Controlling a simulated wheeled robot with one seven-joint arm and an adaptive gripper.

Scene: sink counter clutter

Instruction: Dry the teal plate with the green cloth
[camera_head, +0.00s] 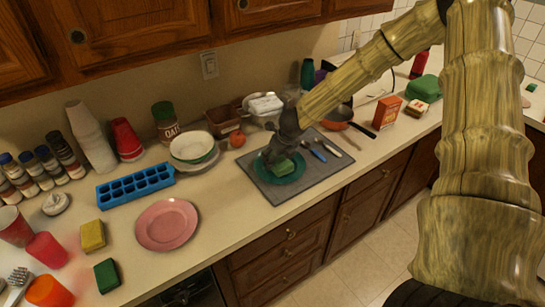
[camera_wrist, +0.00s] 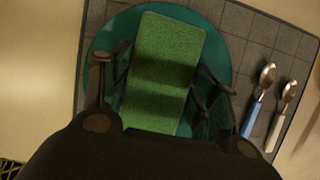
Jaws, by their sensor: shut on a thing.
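The teal plate (camera_head: 299,173) lies on a grey mat (camera_head: 276,198) on the counter. It also shows in the wrist view (camera_wrist: 216,60), where its rim sticks out around the cloth. The green cloth (camera_head: 284,168) looks like a flat block over the plate; in the wrist view the cloth (camera_wrist: 168,45) runs lengthwise between my fingers. My gripper (camera_head: 277,157) points down over the plate and is shut on the cloth, one finger on each side. I cannot tell whether the cloth touches the plate.
A pink plate (camera_head: 167,225), a blue ice tray (camera_head: 136,186) and a white bowl (camera_head: 192,146) stand left. A pan (camera_head: 337,113) and an orange box (camera_head: 387,112) stand right.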

